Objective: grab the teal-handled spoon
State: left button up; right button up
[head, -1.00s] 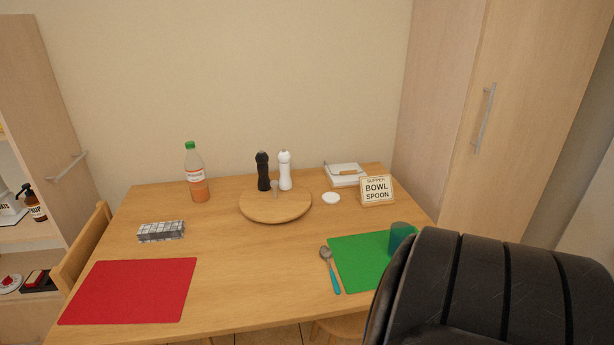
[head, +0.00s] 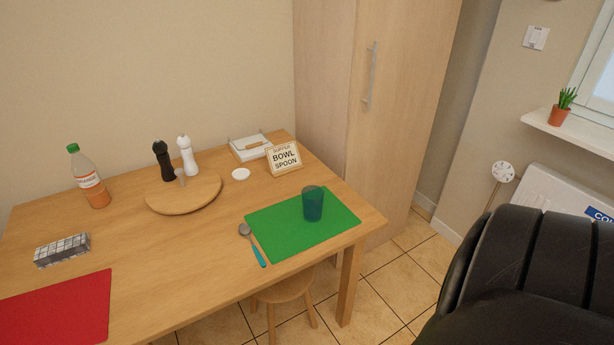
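The teal-handled spoon (head: 252,244) lies on the wooden table, along the left edge of the green placemat (head: 288,232). Its grey bowl end points to the back and its teal handle to the front. Nothing covers it. Neither of my grippers shows in the head view.
A blue cup (head: 313,204) stands on the green mat. A round board (head: 184,197) with two mills, a bottle (head: 89,178), a small white dish (head: 241,174) and a sign (head: 284,158) stand further back. A stool (head: 284,294) is under the front edge. A black padded shape (head: 535,280) fills the lower right.

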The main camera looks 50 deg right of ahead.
aim_at(244, 229)
jog(key=z, duration=0.4)
jog(key=i+z, duration=0.15)
jog(key=z, duration=0.2)
jog(key=i+z, duration=0.1)
jog(key=z, duration=0.65)
jog(key=i+j, duration=0.05)
